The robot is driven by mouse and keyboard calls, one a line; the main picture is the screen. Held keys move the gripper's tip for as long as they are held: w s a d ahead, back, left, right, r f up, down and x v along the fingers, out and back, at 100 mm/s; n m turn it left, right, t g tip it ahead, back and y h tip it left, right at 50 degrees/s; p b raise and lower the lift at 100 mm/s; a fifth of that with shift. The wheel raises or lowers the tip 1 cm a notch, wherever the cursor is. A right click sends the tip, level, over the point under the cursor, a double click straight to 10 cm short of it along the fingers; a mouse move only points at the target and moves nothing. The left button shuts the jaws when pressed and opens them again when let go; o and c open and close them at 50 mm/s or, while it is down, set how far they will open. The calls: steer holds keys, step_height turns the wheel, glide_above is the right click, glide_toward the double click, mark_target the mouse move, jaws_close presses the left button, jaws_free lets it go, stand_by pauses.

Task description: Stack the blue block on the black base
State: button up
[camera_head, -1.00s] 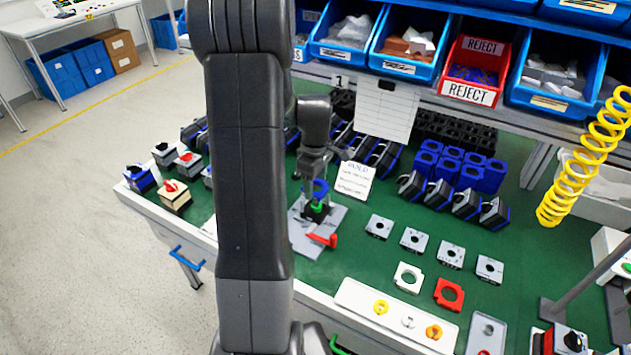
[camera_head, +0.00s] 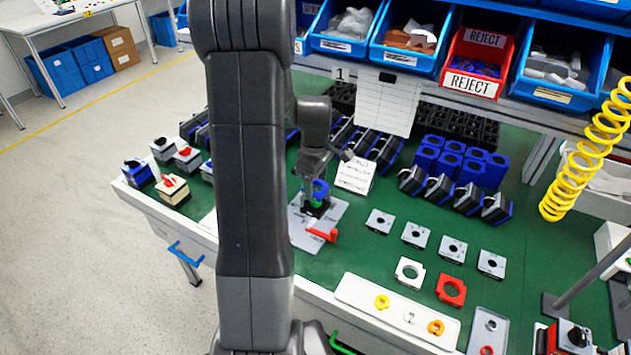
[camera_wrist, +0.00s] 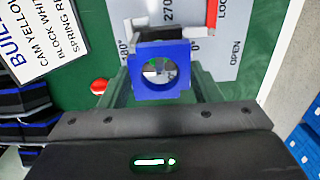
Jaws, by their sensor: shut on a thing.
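My gripper (camera_head: 317,177) is shut on the blue block (camera_head: 320,191), a square piece with a round hole. In the wrist view the blue block (camera_wrist: 144,84) sits between the two fingers, its hole facing the camera. The black base (camera_head: 317,209) stands on a grey fixture plate (camera_head: 305,238), directly below the block in the head view. In the wrist view a dark part of the base (camera_wrist: 163,30) shows beyond the block. Whether block and base touch cannot be told.
A red lever (camera_head: 322,234) sticks out at the plate's front. A paper note (camera_head: 356,176) stands close to the right of the gripper. Grey square plates (camera_head: 380,222) lie to the right. Blue blocks (camera_head: 470,178) and bins stand behind. My arm hides part of the bench.

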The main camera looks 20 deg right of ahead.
steer(key=shift+f+b, duration=0.45)
steer(key=shift+f, duration=0.25)
steer(key=o, duration=1.1)
steer(key=shift+c, duration=0.2)
steer(key=shift+r, duration=0.15)
step_height(320, 180, up, 14)
steer(key=shift+f, duration=0.2)
steer(key=shift+f, duration=0.15)
step_height(320, 180, down, 13)
steer(key=shift+r+p, duration=0.1)
steer(key=shift+p, duration=0.3)
steer(key=shift+r, duration=0.2)
